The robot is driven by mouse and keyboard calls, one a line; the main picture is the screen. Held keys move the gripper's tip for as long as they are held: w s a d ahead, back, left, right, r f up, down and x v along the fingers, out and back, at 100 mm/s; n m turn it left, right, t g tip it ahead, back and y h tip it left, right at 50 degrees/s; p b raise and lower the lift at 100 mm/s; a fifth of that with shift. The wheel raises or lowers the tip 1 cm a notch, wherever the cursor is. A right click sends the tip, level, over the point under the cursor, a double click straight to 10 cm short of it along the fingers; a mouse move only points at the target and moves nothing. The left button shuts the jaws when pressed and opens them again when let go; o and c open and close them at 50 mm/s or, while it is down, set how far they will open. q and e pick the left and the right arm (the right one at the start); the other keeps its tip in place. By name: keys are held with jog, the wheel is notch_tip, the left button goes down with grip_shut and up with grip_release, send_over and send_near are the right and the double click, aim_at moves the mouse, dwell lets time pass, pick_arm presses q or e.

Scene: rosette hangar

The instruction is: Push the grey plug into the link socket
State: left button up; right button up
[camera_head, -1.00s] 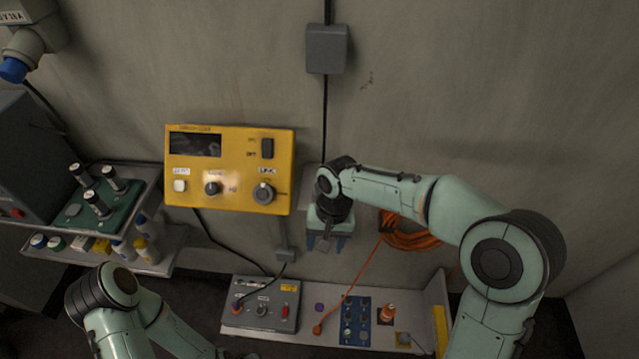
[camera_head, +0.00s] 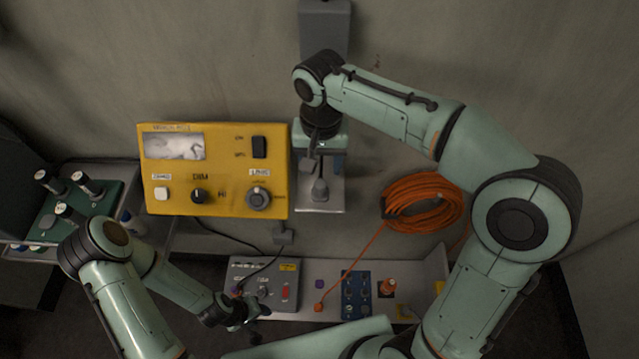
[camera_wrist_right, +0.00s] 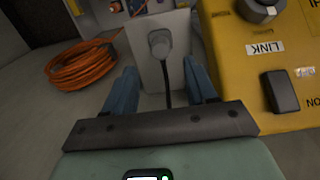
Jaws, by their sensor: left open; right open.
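The grey plug (camera_head: 320,190) is on a pale plate (camera_head: 334,203) right of the yellow panel. In the right wrist view the plug (camera_wrist_right: 160,43) stands against the plate (camera_wrist_right: 146,70), its dark cable running toward the gripper. I cannot tell how deep it sits, and no socket opening shows. My right gripper (camera_head: 320,166) is open just above the plug in the head view. Its blue fingers are spread to either side of the cable in the wrist view (camera_wrist_right: 160,80), holding nothing. My left gripper (camera_head: 242,315) is open beside the grey control box.
An orange cable coil (camera_head: 422,202) hangs at right. The grey control box (camera_head: 275,282) sits on the low shelf (camera_head: 325,268). A grey wall box (camera_head: 325,28) is above.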

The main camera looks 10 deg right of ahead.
aim_at(320, 183)
jog(key=shift+w+f, duration=0.15)
jog(key=shift+f, duration=0.35)
notch_tip(320, 183, down, 7)
jog(key=shift+b, duration=0.9)
jog(key=shift+s+f, duration=0.2)
jog(key=shift+f, duration=0.3)
pick_arm(q)
jog(key=shift+g, duration=0.3)
jog(key=s+f, duration=0.3)
pick_arm(e)
jog(key=shift+w, duration=0.15)
grip_shut()
